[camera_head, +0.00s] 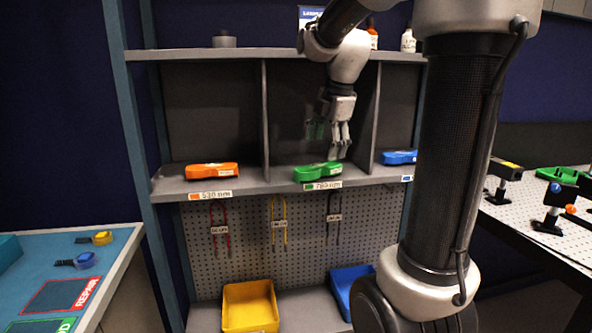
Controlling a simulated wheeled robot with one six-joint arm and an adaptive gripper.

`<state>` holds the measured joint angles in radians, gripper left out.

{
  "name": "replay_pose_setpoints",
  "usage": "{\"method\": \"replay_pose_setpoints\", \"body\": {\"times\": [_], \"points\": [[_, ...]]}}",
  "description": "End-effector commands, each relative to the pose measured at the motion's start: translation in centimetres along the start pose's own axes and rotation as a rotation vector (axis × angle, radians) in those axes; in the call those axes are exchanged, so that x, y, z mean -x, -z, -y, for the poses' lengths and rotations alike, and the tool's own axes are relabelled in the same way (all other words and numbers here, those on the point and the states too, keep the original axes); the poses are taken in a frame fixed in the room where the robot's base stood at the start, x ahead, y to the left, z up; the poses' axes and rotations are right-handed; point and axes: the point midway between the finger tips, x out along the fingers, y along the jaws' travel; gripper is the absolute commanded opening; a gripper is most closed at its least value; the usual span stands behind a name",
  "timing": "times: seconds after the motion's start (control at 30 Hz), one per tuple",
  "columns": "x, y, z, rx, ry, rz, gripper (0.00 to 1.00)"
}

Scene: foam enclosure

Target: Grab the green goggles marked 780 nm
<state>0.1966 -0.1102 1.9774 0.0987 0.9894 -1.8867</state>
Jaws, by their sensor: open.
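The green goggles (318,172) lie on the middle shelf, in the centre compartment, near the front edge. The label below them (322,185) reads about 780 nm, in small print. My gripper (340,150) is open and points down just above the right half of the goggles. I cannot tell whether its fingertips touch them. Orange goggles (211,170) lie in the left compartment above a 530 nm label. Blue goggles (400,157) lie in the right compartment, partly hidden by my arm.
Upright dividers (265,120) stand on both sides of the centre compartment. Bottles (408,40) and a grey round object (224,40) stand on the top shelf. A yellow bin (250,306) and a blue bin sit below. Side tables flank the shelf.

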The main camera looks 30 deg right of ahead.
Motion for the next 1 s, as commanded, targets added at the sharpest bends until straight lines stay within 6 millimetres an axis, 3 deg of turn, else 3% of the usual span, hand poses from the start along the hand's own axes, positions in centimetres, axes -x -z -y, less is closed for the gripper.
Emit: {"method": "replay_pose_setpoints", "body": {"times": [0.5, 0.8, 1.0], "points": [[-6.9, -0.6, -0.2, 0.005, 0.004, -0.002, 0.8], [-7.6, -0.6, -0.2, 0.005, 0.001, -0.001, 0.8], [-7.6, -0.6, -0.2, 0.005, 0.001, -0.001, 0.45]]}}
